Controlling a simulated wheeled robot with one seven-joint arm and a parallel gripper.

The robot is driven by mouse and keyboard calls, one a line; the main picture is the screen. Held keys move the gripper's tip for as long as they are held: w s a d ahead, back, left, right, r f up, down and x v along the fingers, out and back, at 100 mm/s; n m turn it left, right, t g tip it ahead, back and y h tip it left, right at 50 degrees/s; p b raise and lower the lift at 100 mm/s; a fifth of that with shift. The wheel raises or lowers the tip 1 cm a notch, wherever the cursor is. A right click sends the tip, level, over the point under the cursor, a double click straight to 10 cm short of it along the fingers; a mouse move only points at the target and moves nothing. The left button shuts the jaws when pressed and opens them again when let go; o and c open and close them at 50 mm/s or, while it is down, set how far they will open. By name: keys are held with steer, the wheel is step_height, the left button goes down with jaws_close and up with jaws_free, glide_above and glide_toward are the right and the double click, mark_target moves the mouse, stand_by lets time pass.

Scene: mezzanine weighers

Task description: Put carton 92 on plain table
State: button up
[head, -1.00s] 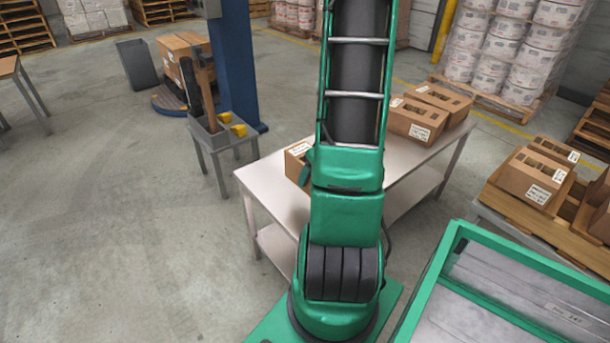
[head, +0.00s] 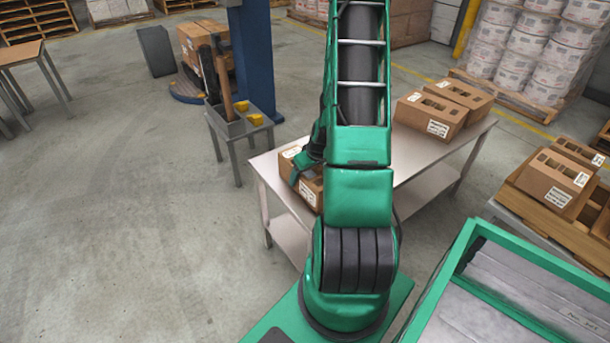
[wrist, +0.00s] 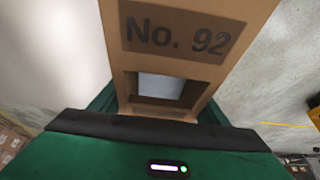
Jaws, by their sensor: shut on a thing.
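Carton 92 (wrist: 180,35) is brown cardboard, with "No. 92" printed above a square cut-out in the wrist view. My gripper (wrist: 155,125) is shut on it at the near edge. In the head view the gripper (head: 308,160) is partly hidden by my arm, with the carton (head: 309,190) below it at the near left end of a pale metal table (head: 412,172). I cannot tell whether the carton touches the tabletop. A brown-topped table (head: 20,52) stands at the far left. Neither table's name shows.
Two brown cartons (head: 432,113) stand at the table's far end. A small stand (head: 238,128) with a grey bin and yellow items is left of it, near a blue column (head: 254,55). Cartons on a pallet (head: 548,205) and a green-framed unit (head: 470,240) are right. Floor left is open.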

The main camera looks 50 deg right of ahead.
steer(key=shift+f, duration=0.2)
steer(key=o, duration=1.8)
steer(key=shift+f, duration=0.1)
steer(key=shift+o, duration=0.2)
